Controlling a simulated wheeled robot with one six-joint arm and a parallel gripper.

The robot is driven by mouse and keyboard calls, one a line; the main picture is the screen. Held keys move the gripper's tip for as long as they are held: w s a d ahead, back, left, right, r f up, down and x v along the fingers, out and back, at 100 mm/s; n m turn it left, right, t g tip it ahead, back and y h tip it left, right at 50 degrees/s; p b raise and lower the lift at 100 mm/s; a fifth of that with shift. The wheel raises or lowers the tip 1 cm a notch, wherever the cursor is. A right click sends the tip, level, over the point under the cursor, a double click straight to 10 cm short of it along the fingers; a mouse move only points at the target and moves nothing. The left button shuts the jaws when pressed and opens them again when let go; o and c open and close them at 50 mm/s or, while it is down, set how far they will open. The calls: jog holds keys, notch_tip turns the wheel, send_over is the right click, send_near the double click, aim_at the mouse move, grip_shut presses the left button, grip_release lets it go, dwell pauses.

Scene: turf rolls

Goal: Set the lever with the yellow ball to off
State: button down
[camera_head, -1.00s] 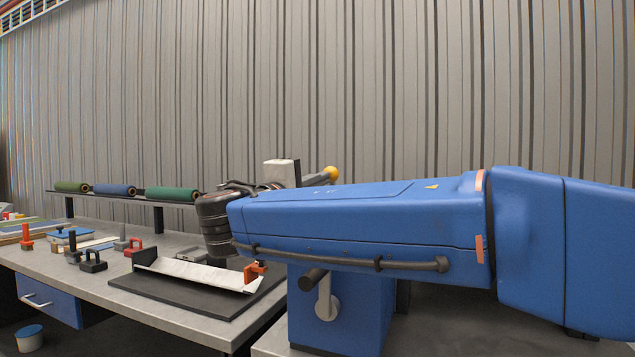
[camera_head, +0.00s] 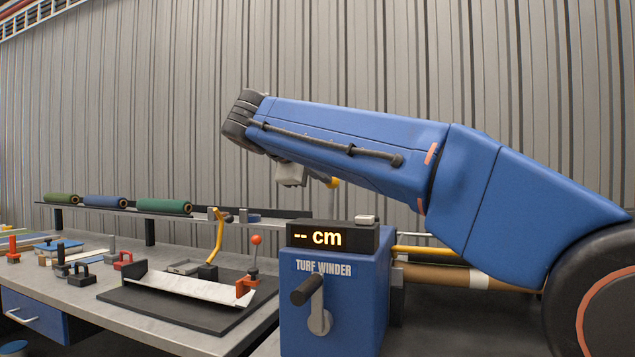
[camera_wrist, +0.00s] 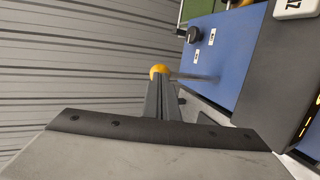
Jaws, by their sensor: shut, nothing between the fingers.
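The lever's yellow ball (camera_head: 333,182) shows just below my arm, above the blue turf winder (camera_head: 335,300). In the wrist view the yellow ball (camera_wrist: 159,69) is right at the tips of my gripper (camera_wrist: 160,82), whose fingers are shut with nothing between them. I cannot tell whether they touch it. The lever's thin rod (camera_wrist: 195,77) runs right from the ball toward the winder's blue face (camera_wrist: 222,65). That face carries two small white labels, too small to read. In the head view my gripper (camera_head: 318,177) is mostly hidden by my arm.
The winder's display (camera_head: 333,237) reads "-- cm", and a dark-handled crank (camera_head: 312,295) is on its front. A red-ball lever (camera_head: 256,242) and a yellow curved handle (camera_head: 217,235) stand on the bench at left. Rolls (camera_head: 164,206) lie on the rear shelf.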

jog(key=shift+w+d+r+g, duration=0.1)
jog(key=shift+w+d+g, duration=0.15)
jog(key=shift+w, duration=0.35)
jog(key=shift+w+d+r+g, duration=0.1)
jog(key=shift+w+d+g, duration=0.1)
jog(key=shift+w, duration=0.35)
jog(key=shift+w+d+g, duration=0.2)
jog(key=shift+w+g, duration=0.05)
jog(key=shift+w, duration=0.35)
jog(key=shift+w, duration=0.1)
